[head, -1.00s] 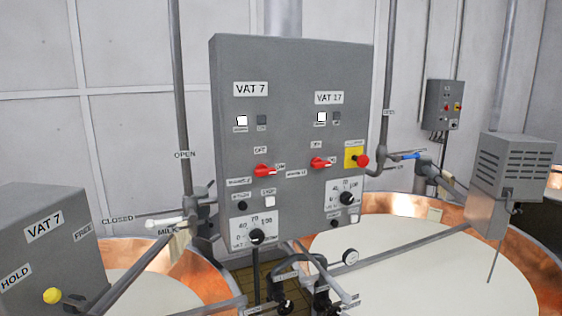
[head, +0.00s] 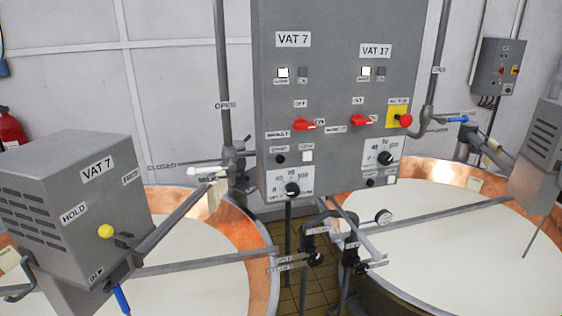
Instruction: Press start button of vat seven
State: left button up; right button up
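The grey control panel (head: 340,100) stands in the middle of the head view, with a VAT 7 label (head: 292,39) on its left half. Low on that half, a small black button (head: 280,159) sits under a small label that seems to read START. A white button (head: 307,156) is just to its right. Above them is a red rotary switch (head: 305,124). Below is a black dial (head: 292,189) on a white scale. Neither of my grippers is in view, and nothing touches the buttons.
A grey VAT 7 box (head: 75,210) with a yellow knob (head: 106,231) stands at left over a copper vat (head: 235,225). Another copper vat (head: 420,235) is at right. Pipes and bars (head: 320,225) cross below the panel. A yellow-backed red button (head: 405,121) is on the panel's right.

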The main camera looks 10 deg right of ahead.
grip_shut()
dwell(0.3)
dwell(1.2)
